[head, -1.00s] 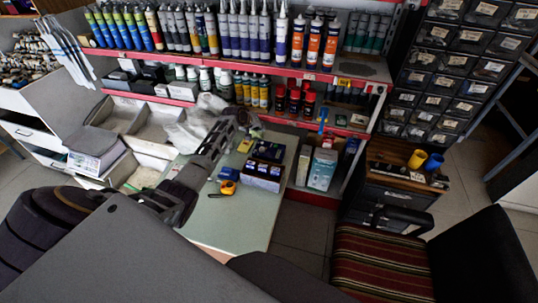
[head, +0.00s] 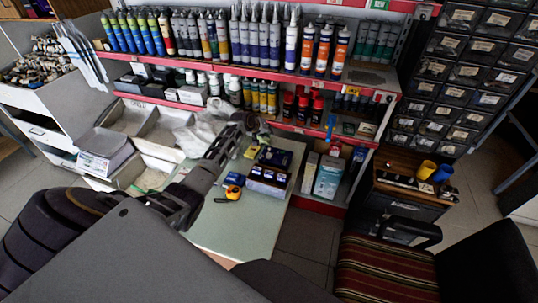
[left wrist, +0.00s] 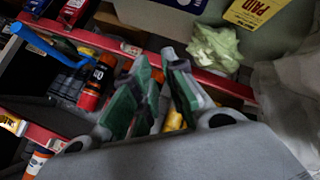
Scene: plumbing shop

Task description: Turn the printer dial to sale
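My left gripper (head: 246,123) reaches over the far left part of the pale green counter (head: 232,225), near the shelf front. In the left wrist view the gripper (left wrist: 157,58) shows two green-padded fingers with a gap between their tips and nothing held. A yellow label reading "PAID" (left wrist: 254,10) is at the top of that view, beyond the fingertips and apart from them. I cannot make out a printer or its dial for certain in either view. The left arm hides part of the counter. My right gripper is not in view.
A dark box with white labels (head: 267,181) and a yellow tape measure (head: 233,193) lie on the counter. Shelves of tubes and bottles (head: 262,97) stand behind. A striped chair (head: 385,268) is at the front right. The counter's near part is clear.

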